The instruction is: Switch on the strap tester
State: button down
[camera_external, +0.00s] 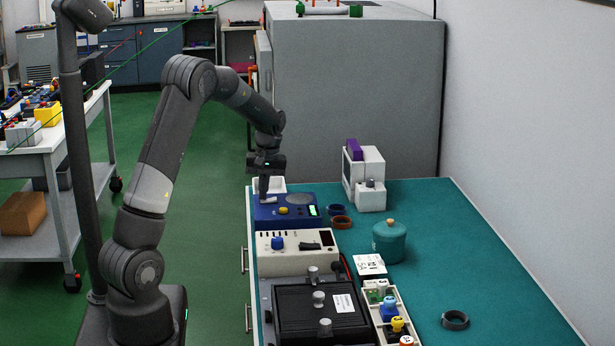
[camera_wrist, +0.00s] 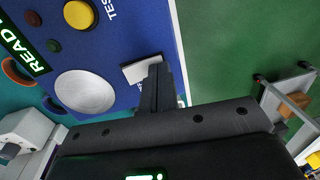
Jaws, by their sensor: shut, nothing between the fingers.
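The strap tester (camera_external: 287,222) is a blue box on the teal bench, taken as the tester from its round metal pad and "TES..." lettering. Its face fills the upper left of the wrist view (camera_wrist: 125,45), with a yellow button (camera_wrist: 80,14), the silver pad (camera_wrist: 84,92) and a lit green display (camera_wrist: 22,48) reading "READ...". A white rocker-like switch (camera_wrist: 136,71) sits near the box edge. My gripper (camera_wrist: 157,66) is shut and empty, its fingertips at the switch, seemingly touching it. The fingers hide part of the switch. The external view shows my gripper (camera_external: 264,193) pointing down over the box's left end.
A cream instrument (camera_external: 275,262) and a black case (camera_external: 296,320) stand in front of the tester. Behind are a white device (camera_external: 370,185) and a large grey cabinet (camera_external: 355,90). A teal pot (camera_external: 389,245) stands right. The bench's right side is mostly clear.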

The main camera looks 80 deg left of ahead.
jog(key=shift+w, duration=0.15)
jog(key=shift+w+r, duration=0.25)
jog(key=shift+w, duration=0.35)
notch_tip(320, 180, up, 14)
jog(key=s, duration=0.1)
jog(key=shift+s, duration=0.35)
dwell(0.6)
